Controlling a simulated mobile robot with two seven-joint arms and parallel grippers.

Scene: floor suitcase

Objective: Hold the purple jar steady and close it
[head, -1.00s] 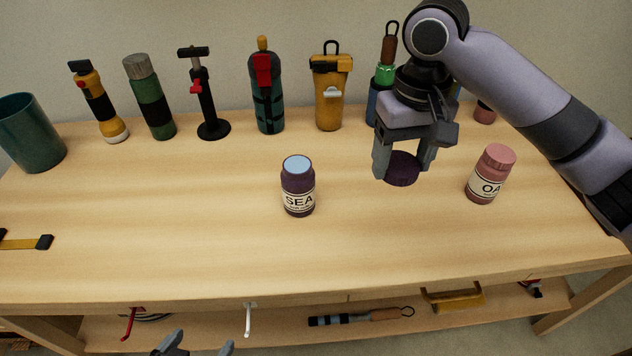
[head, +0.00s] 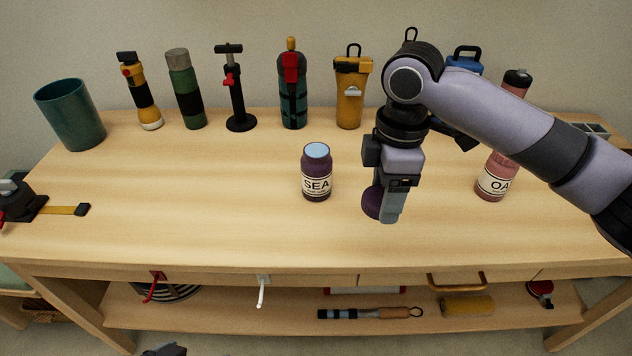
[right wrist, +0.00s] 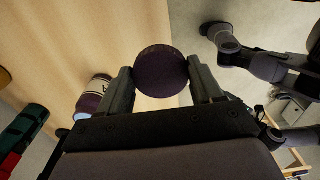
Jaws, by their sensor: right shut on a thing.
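The purple jar (head: 317,186), labelled SEA, stands upright and lidless on the workbench, with a pale blue top showing. It also shows in the right wrist view (right wrist: 93,98), to the left of the fingers. My right gripper (head: 379,206) is shut on a dark purple round lid (head: 370,203), held apart from the jar, to its right and nearer the front. In the right wrist view the lid (right wrist: 161,72) sits between both fingers. Only a dark tip of my left gripper (head: 165,350) shows at the bottom edge of the head view; its fingers are mostly cut off.
A teal cup (head: 70,115), flasks and a pump line the back. A strap tool (head: 30,205) lies at the left edge. The bench around the purple jar is clear.

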